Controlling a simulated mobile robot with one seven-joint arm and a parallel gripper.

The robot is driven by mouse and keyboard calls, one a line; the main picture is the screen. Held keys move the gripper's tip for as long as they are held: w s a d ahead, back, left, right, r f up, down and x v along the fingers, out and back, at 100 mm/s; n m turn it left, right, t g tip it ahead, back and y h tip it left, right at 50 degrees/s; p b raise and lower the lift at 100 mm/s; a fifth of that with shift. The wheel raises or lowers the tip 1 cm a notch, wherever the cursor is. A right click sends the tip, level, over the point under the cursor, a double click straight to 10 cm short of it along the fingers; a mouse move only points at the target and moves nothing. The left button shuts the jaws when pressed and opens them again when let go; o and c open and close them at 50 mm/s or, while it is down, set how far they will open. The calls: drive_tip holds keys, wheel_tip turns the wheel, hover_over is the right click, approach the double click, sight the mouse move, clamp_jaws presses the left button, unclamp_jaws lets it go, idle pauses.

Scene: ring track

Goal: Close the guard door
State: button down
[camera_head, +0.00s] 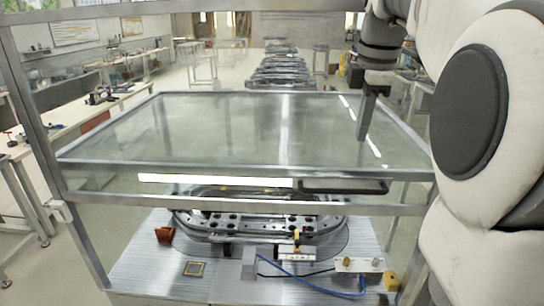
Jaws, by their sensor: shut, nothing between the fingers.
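The guard door (110,187) is a clear panel in a grey metal frame, with a dark bar handle (343,187) on its near edge, right of centre. The near edge sits above the worktable, and a fixture shows below it. How far the door stands open is hard to tell from this view. My gripper (361,136) points down at the upper right, its narrow dark fingers shut and empty. In the picture it overlaps the glass, above and beyond the handle, and appears apart from the handle.
A metal post (45,150) stands at left. Workbenches (75,115) line the left side, and more fixtures (283,68) recede behind.

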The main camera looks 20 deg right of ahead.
sight(348, 190)
drive_tip(key=f, duration=0.4)
drive_tip(key=w+f, duration=0.1)
drive_tip(key=f, duration=0.4)
drive_tip(key=w+f, duration=0.1)
drive_tip(key=f, duration=0.3)
drive_tip(key=shift+w+d+f+p, duration=0.2)
drive_tip(key=shift+d+f+p, duration=0.1)
drive_tip(key=shift+d+f, duration=0.1)
wheel_tip(348, 190, down, 41)
drive_tip(key=b, duration=2.4)
drive_tip(key=shift+s+b, duration=0.15)
drive_tip(key=shift+b, duration=0.25)
